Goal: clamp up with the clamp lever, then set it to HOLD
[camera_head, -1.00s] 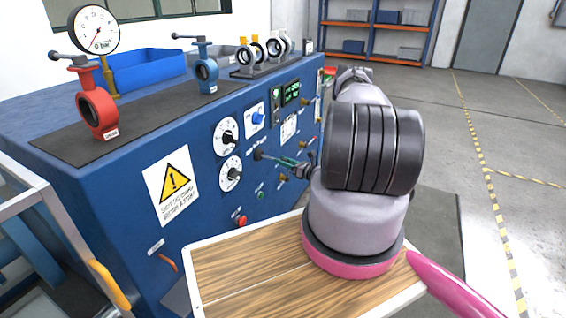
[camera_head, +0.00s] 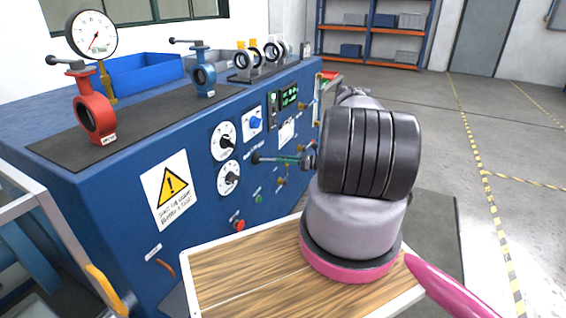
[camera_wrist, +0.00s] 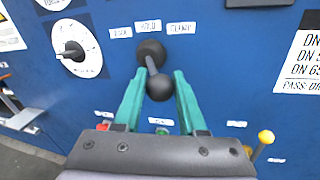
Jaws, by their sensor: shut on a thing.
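The clamp lever (camera_wrist: 158,86) is a short black lever with a round hub on the blue panel and a ball knob at its lower end. In the wrist view it hangs down from the hub, leaning slightly right. Three labels sit above the hub: HOLD (camera_wrist: 149,26) in the middle, CLAMP (camera_wrist: 181,28) at the right, and a left one that is hard to read. My gripper (camera_wrist: 160,76) has its green fingers on both sides of the lever's ball end, shut on it. In the head view my gripper (camera_head: 288,160) reaches the panel from the right.
White dials (camera_head: 223,140) sit left of the lever. Below are a red button (camera_head: 239,225) and a green one (camera_head: 259,198). A yellow-knobbed small lever (camera_wrist: 265,137) is at the lower right in the wrist view. A wooden-topped surface (camera_head: 250,280) lies below my arm.

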